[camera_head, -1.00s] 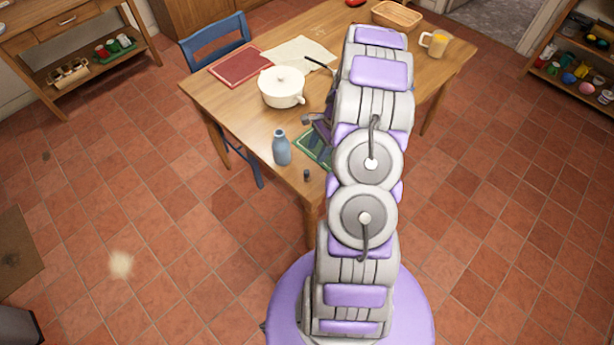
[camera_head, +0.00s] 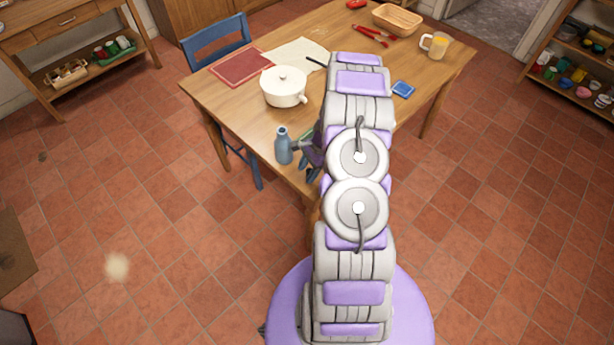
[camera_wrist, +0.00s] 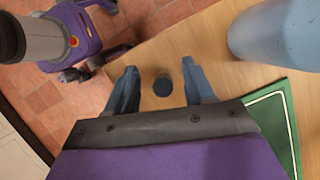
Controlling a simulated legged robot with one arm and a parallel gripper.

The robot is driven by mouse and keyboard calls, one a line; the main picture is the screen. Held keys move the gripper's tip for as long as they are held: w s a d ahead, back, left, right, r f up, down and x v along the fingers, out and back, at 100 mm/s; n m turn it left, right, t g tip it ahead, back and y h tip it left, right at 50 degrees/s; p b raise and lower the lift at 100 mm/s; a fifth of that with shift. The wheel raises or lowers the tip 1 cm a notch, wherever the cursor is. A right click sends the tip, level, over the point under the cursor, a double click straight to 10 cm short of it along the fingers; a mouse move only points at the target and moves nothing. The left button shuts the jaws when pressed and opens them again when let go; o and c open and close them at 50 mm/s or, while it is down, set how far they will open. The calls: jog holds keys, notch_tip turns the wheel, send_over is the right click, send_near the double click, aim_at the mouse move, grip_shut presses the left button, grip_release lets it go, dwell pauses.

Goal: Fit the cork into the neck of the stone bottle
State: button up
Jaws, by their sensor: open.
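The blue-grey stone bottle (camera_head: 283,147) stands upright near the table's front left corner; it also shows at the upper right of the wrist view (camera_wrist: 275,35). The small dark cork (camera_wrist: 162,85) is on the table near its edge in the wrist view. My gripper (camera_wrist: 160,90) is open, with one blue finger on each side of the cork and a gap to both. I cannot tell its exact height over the cork. In the head view my gripper (camera_head: 312,172) is partly hidden by my arm, and the cork is hidden there.
A green mat (camera_wrist: 275,120) lies beside the bottle. A white lidded pot (camera_head: 284,88) stands behind the bottle. The table edge is close to the cork.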

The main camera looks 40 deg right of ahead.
aim_at(310, 170)
jog(key=shift+d, duration=0.45)
jog(key=shift+d+f, duration=0.2)
jog(key=shift+d, duration=0.35)
jog(key=c, duration=0.5)
jog(key=shift+a+r, duration=0.2)
jog(key=shift+a, duration=0.55)
grip_shut()
jog(key=shift+d, duration=0.5)
jog(key=shift+d+r, duration=0.15)
jog(key=r, duration=0.1)
jog(key=r+p, duration=0.1)
jog(key=r, duration=0.1)
jog(key=shift+a, duration=0.4)
jog(key=shift+s+r, duration=0.2)
jog(key=shift+s, duration=0.45)
jog(key=s+d+r+p, duration=0.1)
jog(key=s+d+p, duration=0.1)
jog(key=s, duration=1.2)
jog(key=shift+d, duration=0.7)
